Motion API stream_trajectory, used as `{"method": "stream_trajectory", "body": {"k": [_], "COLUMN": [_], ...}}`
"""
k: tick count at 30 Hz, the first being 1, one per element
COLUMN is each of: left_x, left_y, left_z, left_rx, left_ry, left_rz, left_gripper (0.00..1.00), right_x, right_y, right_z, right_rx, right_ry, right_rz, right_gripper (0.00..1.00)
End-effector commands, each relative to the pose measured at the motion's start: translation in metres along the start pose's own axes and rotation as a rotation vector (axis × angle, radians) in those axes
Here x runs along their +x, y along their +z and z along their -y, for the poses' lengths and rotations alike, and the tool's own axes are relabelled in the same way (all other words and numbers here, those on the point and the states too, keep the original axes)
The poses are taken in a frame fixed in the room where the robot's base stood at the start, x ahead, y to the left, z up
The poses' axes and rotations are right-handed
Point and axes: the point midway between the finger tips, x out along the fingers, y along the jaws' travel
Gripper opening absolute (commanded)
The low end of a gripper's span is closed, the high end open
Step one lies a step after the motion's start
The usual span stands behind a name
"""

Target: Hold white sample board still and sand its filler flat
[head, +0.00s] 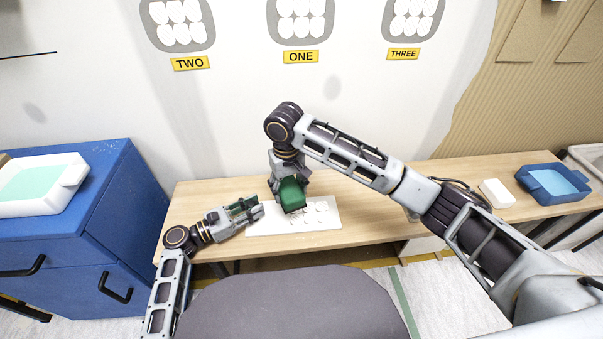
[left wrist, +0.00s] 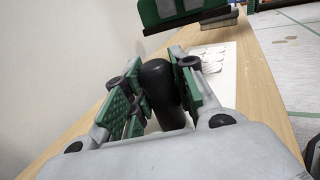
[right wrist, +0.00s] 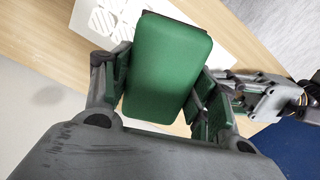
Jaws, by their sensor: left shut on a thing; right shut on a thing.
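The white sample board (head: 268,222) lies flat on the wooden bench, with several round filler patches (head: 310,212) on it. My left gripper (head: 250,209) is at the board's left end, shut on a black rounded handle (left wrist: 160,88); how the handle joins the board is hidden. My right gripper (head: 287,178) points down over the board, shut on a green sanding block (right wrist: 168,65). The block also shows beyond my left gripper in the left wrist view (left wrist: 180,10). It is over the left part of the patches; I cannot tell whether it touches the board.
The wooden bench (head: 385,230) has free room right of the board. A white block (head: 497,193) and a blue tray (head: 540,193) stand at its right end. A blue cabinet (head: 120,215) bearing a white tray (head: 75,176) is at left. A wall stands behind.

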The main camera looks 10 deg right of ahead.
Motion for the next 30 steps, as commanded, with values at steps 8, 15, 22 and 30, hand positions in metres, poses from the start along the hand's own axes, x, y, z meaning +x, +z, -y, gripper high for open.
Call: {"method": "stream_trajectory", "body": {"k": [8,15,22,30], "left_x": [-0.0007,-0.0008,-0.0009,-0.0009], "left_y": [-0.0041,-0.0044,-0.0046,-0.0048], "left_z": [0.0013,0.0013,0.0014,0.0014], "left_rx": [-0.004,-0.004,-0.004,-0.004], "left_ry": [-0.001,-0.001,-0.001,-0.001], "left_rz": [-0.006,-0.007,-0.007,-0.008], "left_gripper": [0.0,0.0,0.0,0.0], "right_x": [-0.0017,-0.0016,-0.0015,0.0036], "right_y": [0.005,0.0049,0.0048,0.0052], "right_z": [0.0006,0.0003,0.0002,0.0001], "right_rx": [0.108,0.127,0.126,0.127], "right_ry": [0.0,0.0,0.0,0.001], "right_rz": [-0.003,-0.003,-0.003,-0.001], "right_gripper": [0.34,0.34,0.34,0.34]}}
